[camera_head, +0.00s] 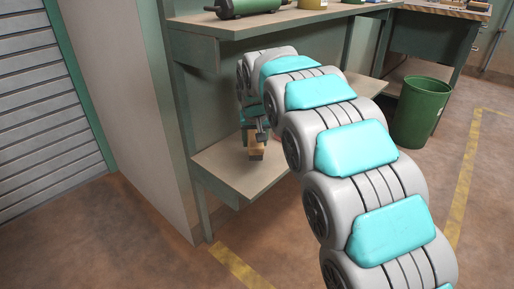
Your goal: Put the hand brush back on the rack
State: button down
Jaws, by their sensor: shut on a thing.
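My gripper (259,134) is at the end of my long segmented arm, under the workbench top and just above the lower shelf. It is shut on a small tan, wood-coloured piece, which appears to be the hand brush (256,150). Only a small part of the brush shows below the jaws, so I cannot tell its bristles from its handle. I cannot tell whether it touches the shelf or hangs just above it. I cannot make out a rack in this view.
The lower shelf (222,167) has bare room left of my gripper. The workbench top (290,17) is above, with a green cylindrical thing (241,6) on it. A green bin (421,112) stands on the floor at right. A side panel (130,90) and grey shutter (45,100) are at left.

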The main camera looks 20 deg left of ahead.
jog(key=shift+w+d+f, duration=0.1)
jog(key=shift+w, duration=0.5)
jog(key=shift+f, duration=1.7)
jog(key=shift+f, duration=0.1)
jog(key=shift+c, duration=0.9)
grip_release()
jog(key=v, duration=0.7)
jog(key=shift+r, duration=0.3)
jog(key=shift+d, duration=0.1)
